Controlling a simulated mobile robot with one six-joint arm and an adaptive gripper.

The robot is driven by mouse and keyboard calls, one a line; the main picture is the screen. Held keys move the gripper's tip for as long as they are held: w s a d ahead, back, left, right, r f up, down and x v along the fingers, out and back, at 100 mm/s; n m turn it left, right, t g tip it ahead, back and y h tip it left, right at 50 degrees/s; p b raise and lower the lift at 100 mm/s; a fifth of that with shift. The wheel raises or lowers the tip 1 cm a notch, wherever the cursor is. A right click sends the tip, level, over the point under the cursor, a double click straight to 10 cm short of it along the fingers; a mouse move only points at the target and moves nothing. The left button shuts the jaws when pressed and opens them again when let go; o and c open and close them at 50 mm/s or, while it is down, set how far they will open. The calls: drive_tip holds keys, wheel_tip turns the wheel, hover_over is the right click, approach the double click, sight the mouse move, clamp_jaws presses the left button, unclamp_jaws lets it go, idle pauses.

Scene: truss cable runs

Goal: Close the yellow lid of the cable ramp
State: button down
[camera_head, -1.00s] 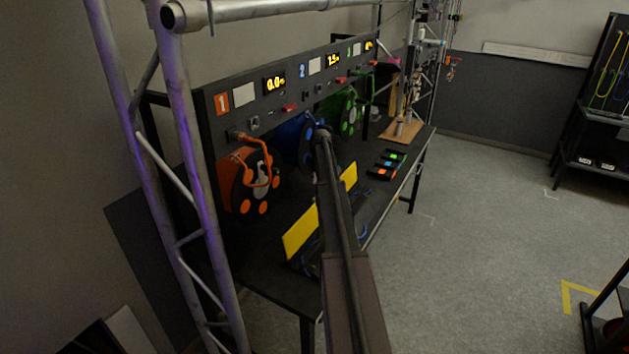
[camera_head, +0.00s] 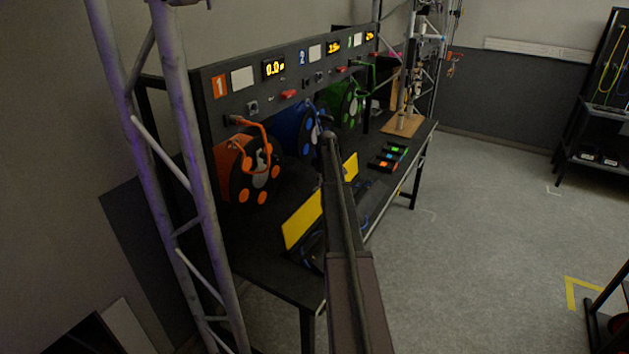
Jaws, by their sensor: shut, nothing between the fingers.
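The yellow lid (camera_head: 303,219) of the cable ramp stands raised on the dark table. My arm crosses in front of it and hides its middle; its far part shows to the right of the arm. The dark ramp body (camera_head: 312,247) lies along the lid's front side, with bits of blue cable in it, and is hard to make out against the black table. My arm reaches up from the bottom, over the ramp, towards the blue reel. My gripper cannot be made out; the arm link hides whatever is beyond its end.
Orange (camera_head: 247,170), blue (camera_head: 294,130) and green (camera_head: 344,105) cable reels stand behind the ramp under a numbered panel (camera_head: 240,77). A metal truss (camera_head: 190,150) rises at the left. Small coloured boxes (camera_head: 388,157) lie at the right.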

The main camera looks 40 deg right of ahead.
drive_tip(key=shift+s+d, duration=0.15)
drive_tip(key=shift+s, duration=0.2)
idle(0.3)
drive_tip(key=shift+s+a, duration=0.1)
drive_tip(key=shift+a, duration=0.1)
